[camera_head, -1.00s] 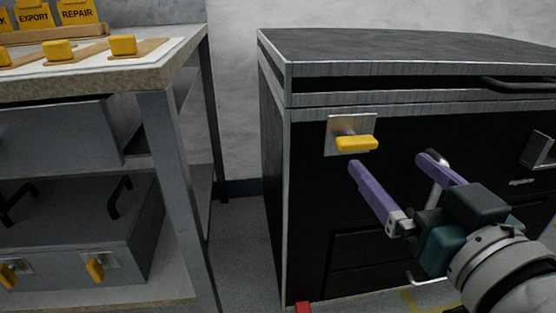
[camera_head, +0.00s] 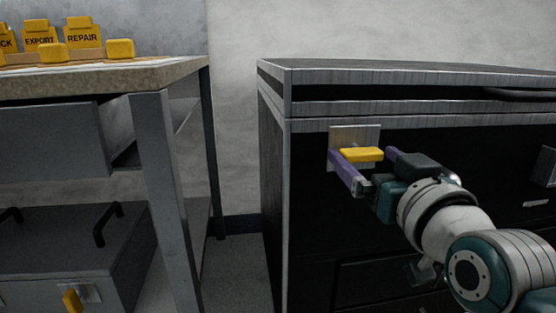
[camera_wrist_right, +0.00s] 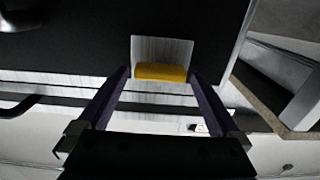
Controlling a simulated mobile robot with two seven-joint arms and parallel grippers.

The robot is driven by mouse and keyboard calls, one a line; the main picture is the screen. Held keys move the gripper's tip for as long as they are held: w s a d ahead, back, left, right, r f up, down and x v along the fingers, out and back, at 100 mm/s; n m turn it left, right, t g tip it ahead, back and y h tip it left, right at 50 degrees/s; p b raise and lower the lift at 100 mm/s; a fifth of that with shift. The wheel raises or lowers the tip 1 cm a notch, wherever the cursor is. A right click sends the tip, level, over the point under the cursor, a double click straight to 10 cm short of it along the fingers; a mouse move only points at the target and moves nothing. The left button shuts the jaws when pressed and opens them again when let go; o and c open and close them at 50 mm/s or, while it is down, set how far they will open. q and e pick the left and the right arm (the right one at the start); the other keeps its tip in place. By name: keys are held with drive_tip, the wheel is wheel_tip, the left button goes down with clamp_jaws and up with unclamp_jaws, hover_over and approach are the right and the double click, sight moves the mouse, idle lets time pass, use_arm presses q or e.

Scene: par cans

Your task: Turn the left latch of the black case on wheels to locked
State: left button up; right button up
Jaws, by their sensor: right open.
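The black case (camera_head: 310,220) with metal edges stands on the right in the head view. Its left latch has a yellow handle (camera_head: 362,154) on a square metal plate (camera_head: 352,133), and the handle lies level. My right gripper (camera_head: 360,152) is open, with one purple finger on each side of the handle. In the right wrist view the yellow handle (camera_wrist_right: 161,72) sits between the two finger tips (camera_wrist_right: 160,75), with the plate behind it. I cannot tell whether a finger touches it. My left gripper is not in view.
A workbench (camera_head: 120,78) with yellow blocks and signs stands at the left. Below it is a grey case (camera_head: 70,235) with a yellow latch (camera_head: 72,300). A narrow floor gap (camera_head: 235,265) lies between bench and black case. Another plate (camera_head: 546,165) shows at the right.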

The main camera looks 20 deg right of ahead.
drive_tip(key=shift+c, duration=0.2)
drive_tip(key=c, duration=1.2)
drive_tip(key=m+p, duration=0.3)
drive_tip(key=shift+r, duration=0.2)
drive_tip(key=m+p, duration=0.2)
drive_tip(key=m, duration=0.3)
drive_tip(key=shift+d+f, duration=0.1)
drive_tip(key=shift+f, duration=0.05)
drive_tip(key=m+p, duration=0.1)
drive_tip(key=m, duration=0.3)
drive_tip(key=shift+f, duration=0.1)
drive_tip(key=m, duration=0.5)
drive_tip(key=shift+d+f+m, duration=0.1)
drive_tip(key=shift+f+m, duration=0.05)
drive_tip(key=shift+m, duration=0.25)
